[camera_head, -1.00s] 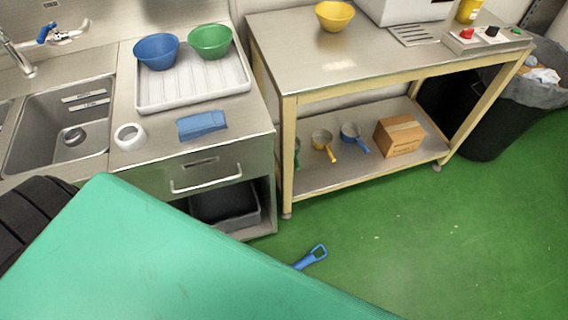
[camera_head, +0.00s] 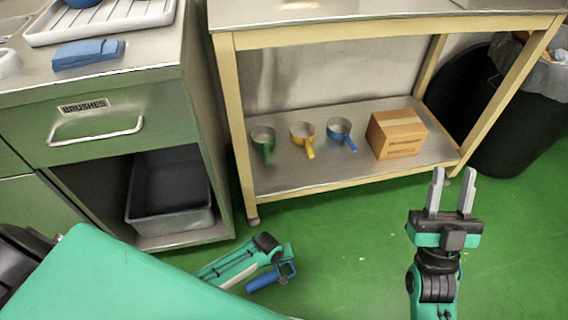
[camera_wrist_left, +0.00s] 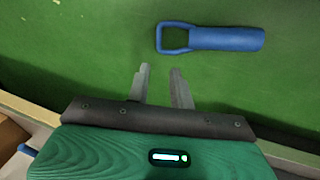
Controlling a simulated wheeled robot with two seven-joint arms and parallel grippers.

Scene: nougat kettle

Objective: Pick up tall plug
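The tall plug, a blue cylinder with a loop handle at one end (camera_head: 266,280), lies on its side on the green floor at the lower middle of the head view. In the left wrist view the tall plug (camera_wrist_left: 228,39) lies beyond the fingertips, its loop nearest them. My left gripper (camera_wrist_left: 160,68) is open and empty, apart from the plug. In the head view its arm reaches down beside the plug, and the fingers are hard to make out. My right gripper (camera_head: 453,172) is open and empty, pointing up at the right.
A grey bin (camera_head: 170,210) sits under the drawer cabinet at left. A black trash bin (camera_head: 520,120) stands at right. Open floor lies between.

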